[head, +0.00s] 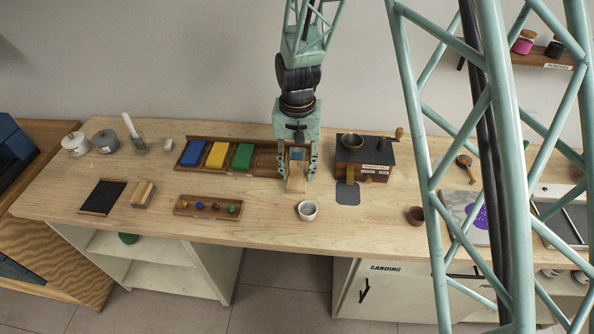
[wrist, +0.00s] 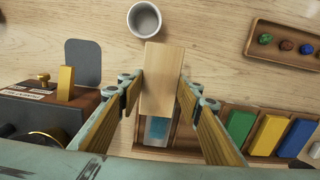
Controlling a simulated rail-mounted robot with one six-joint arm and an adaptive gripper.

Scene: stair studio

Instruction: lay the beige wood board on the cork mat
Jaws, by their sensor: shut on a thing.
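The beige wood board (wrist: 162,78) is between the two fingers of my gripper (wrist: 160,88) in the wrist view, held along its sides. In the head view the board (head: 296,179) shows below my gripper (head: 297,172), over the right end of a long wooden tray. A light blue patch (wrist: 157,130) shows beyond the board's near end; I cannot tell what it belongs to. I cannot make out a clear cork mat. A dark flat mat (head: 102,197) lies at the left of the bench, and a grey rounded mat (head: 347,194) lies before the dark box.
The wooden tray (head: 262,161) holds blue, yellow and green blocks. A white cup (head: 307,210) stands just in front of the board. A small tray (head: 208,206) of colored balls, a two-tone block (head: 143,195) and a dark box with a brass bowl (head: 365,158) are nearby.

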